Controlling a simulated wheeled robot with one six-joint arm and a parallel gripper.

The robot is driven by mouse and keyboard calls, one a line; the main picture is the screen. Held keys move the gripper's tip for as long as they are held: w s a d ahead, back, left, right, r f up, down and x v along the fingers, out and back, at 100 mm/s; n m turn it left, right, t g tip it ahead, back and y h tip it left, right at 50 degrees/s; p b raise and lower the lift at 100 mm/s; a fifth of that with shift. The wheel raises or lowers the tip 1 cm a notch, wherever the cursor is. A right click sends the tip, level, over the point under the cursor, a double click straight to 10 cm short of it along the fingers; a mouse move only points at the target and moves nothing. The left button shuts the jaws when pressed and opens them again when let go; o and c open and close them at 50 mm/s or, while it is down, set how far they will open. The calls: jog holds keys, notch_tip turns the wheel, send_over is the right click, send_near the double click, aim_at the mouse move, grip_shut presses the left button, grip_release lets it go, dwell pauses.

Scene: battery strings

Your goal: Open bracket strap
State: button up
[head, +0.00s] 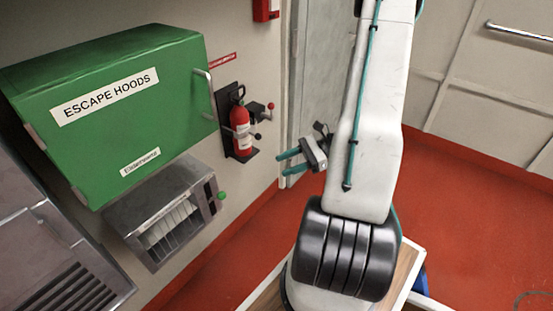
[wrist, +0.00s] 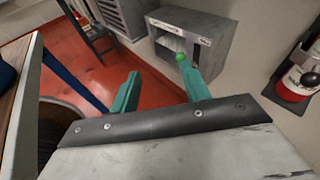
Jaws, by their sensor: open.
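A red fire extinguisher (head: 241,132) stands upright in a black wall bracket (head: 229,148) in the head view. Arms with red knobs (head: 270,106) stick out at its right side. Whether the strap is closed cannot be made out at this size. My gripper (head: 281,163) has two teal fingers, apart and empty, pointing left. In the picture it is to the right of and a little below the extinguisher, not touching it. In the wrist view the extinguisher (wrist: 300,85) is cut off at the right edge, and my open fingers (wrist: 160,73) are left of it.
A green escape hoods box (head: 110,105) is on the wall left of the extinguisher. A grey dispenser (head: 165,212) with a green knob (head: 222,195) sits below it; it also shows in the wrist view (wrist: 188,40).

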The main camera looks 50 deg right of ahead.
jog(key=s+a+r+n+g, duration=0.1)
jog(key=a+r+n+g, duration=0.5)
jog(key=a+r+n, duration=0.1)
jog(key=shift+s+r+g+h, duration=0.2)
jog(key=shift+s+g+h, duration=0.05)
jog(key=shift+g+h, duration=0.15)
jog(key=shift+f, duration=0.1)
